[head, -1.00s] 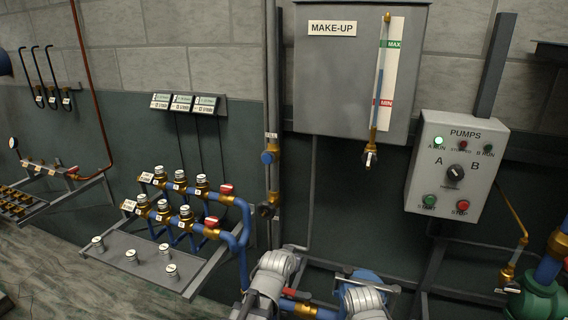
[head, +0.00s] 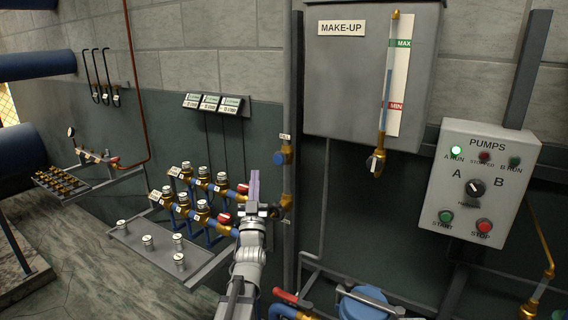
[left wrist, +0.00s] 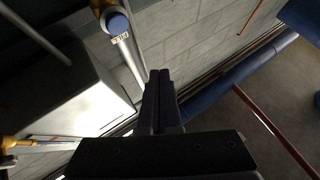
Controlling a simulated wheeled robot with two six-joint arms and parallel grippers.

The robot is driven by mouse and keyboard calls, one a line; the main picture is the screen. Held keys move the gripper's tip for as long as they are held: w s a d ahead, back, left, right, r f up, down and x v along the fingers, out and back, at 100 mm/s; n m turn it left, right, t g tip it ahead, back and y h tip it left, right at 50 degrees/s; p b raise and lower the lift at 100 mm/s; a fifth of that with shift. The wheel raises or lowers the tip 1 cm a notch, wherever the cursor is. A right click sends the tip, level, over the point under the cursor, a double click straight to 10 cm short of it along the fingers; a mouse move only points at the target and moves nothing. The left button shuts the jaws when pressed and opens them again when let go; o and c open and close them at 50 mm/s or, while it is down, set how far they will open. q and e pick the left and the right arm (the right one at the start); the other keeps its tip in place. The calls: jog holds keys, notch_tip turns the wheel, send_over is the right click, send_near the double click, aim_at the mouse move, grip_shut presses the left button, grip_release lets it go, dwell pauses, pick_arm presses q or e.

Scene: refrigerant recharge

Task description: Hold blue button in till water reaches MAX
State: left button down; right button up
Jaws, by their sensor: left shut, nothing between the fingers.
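The blue button (head: 280,158) sits on a brass fitting of the vertical pipe, below a small FILL label (head: 285,137). It also shows at the top of the left wrist view (left wrist: 118,24). My left gripper (head: 254,178) is shut and empty, fingers pointing up, left of and slightly below the button in the head view. I see no contact with the button. The MAKE-UP tank (head: 340,90) has a sight tube (head: 388,85) with green MAX (head: 403,43) and red MIN (head: 396,106) marks. Its blue column appears to top out between them. My right gripper is not in view.
Valve manifolds with red handles (head: 242,188) stand left of and behind my left arm. The PUMPS panel (head: 475,185) is at the right, with its A RUN lamp (head: 456,150) lit green. A blue-topped pump (head: 365,305) is low in front.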

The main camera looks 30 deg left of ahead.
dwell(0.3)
pick_arm(q)
send_near(275, 157)
jog(key=shift+w+a+r, duration=0.45)
jog(key=shift+w+r, duration=0.05)
jog(key=shift+r, duration=0.15)
jog(key=shift+w+a+r, duration=0.4)
jog(key=shift+w+r, duration=0.1)
jog(key=shift+r, duration=0.15)
jog(key=shift+w+a+r, duration=0.45)
jog(key=shift+r, duration=0.2)
jog(key=shift+w, duration=0.15)
dwell(0.7)
jog(key=shift+w, duration=0.3)
jog(key=shift+w, duration=0.55)
dwell(3.7)
